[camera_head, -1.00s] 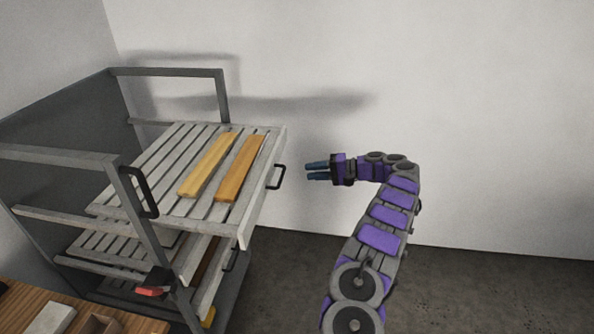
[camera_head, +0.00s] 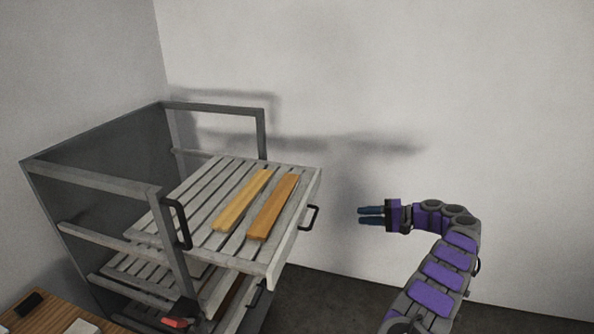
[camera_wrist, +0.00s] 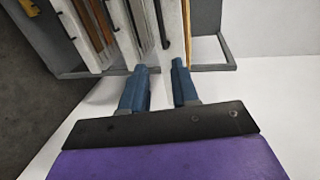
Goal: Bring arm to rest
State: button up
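My gripper (camera_head: 370,215) is in the air to the right of the rack, its two blue fingers pointing left toward it. In the wrist view the fingers (camera_wrist: 158,88) stand apart with nothing between them, so it is open and empty. My arm is bent, rising from the lower right of the head view. Two wooden planks, one lighter (camera_head: 241,200) and one more orange (camera_head: 272,207), lie side by side on the rack's top slatted shelf (camera_head: 190,196). The gripper is apart from the shelf and its black handle (camera_head: 309,217).
The grey metal rack (camera_head: 105,187) has more slatted shelves below. A wooden table (camera_head: 45,318) with small items is at the lower left. A white wall (camera_head: 400,80) stands behind. Dark floor (camera_head: 330,300) is open between the rack and my arm.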

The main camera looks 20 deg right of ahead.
jog(key=a+r+n+g, duration=0.15)
jog(key=a+r, duration=0.35)
jog(key=a, duration=0.5)
jog(key=a+r+m+g, duration=0.1)
jog(key=a+r+g, duration=0.3)
jog(key=a, duration=0.5)
jog(key=s+a+r+n+g+h, duration=0.1)
jog(key=s+a+r, duration=0.1)
jog(key=s+a, duration=0.45)
jog(key=s+a+r+n+g+h, duration=0.1)
jog(key=s+a+r+n+g, duration=0.2)
jog(key=a, duration=0.6)
jog(key=s+a+f+n+g+h, duration=0.1)
jog(key=s+a+h, duration=0.1)
jog(key=s, duration=0.7)
jog(key=s+a+f+h, duration=0.1)
jog(key=s+f+h, duration=0.15)
jog(key=s, duration=0.65)
jog(key=s+a+f+n+g+h, duration=0.1)
jog(key=s+a+h, duration=0.15)
jog(key=s, duration=0.75)
jog(key=s+d+f+h, duration=0.3)
jog(key=s+d, duration=0.3)
jog(key=s, duration=0.4)
jog(key=shift+s+d+f+n+h, duration=0.15)
jog(key=shift+s+d+n+h, duration=0.1)
jog(key=shift+s+n+h, duration=0.1)
